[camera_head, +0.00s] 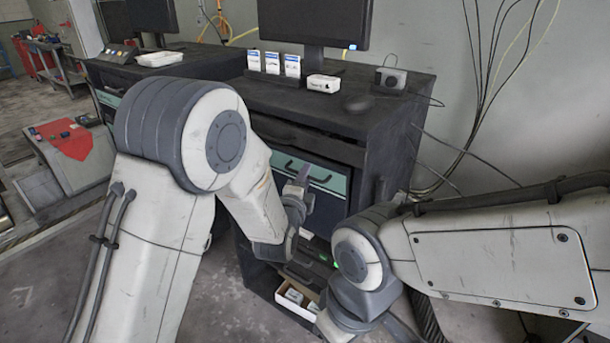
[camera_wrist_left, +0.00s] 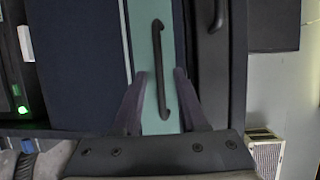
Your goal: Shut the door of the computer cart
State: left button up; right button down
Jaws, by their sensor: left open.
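The computer cart (camera_head: 400,120) stands in the middle of the head view. On its front is a dark blue panel with a teal strip (camera_head: 317,177) along the top and a black handle, which I take for the door. My left gripper (camera_head: 302,174) is in front of this panel and partly hides it. In the left wrist view, the left gripper (camera_wrist_left: 160,85) is open, its fingers on either side of the lower part of the handle (camera_wrist_left: 160,62). I see no clear grip on it. How far the door stands open is unclear. My right gripper is out of view.
A dark drawer (camera_wrist_left: 212,70) with its own handle is beside the teal strip. Below the panel are a lower bay with a green light (camera_head: 335,264) and a white box (camera_head: 291,298). A monitor (camera_head: 313,22) stands on the cart. Cables hang at right.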

pick_arm(q)
jog(key=shift+a, duration=0.25)
jog(key=shift+a, duration=0.15)
grip_shut()
dwell(1.0)
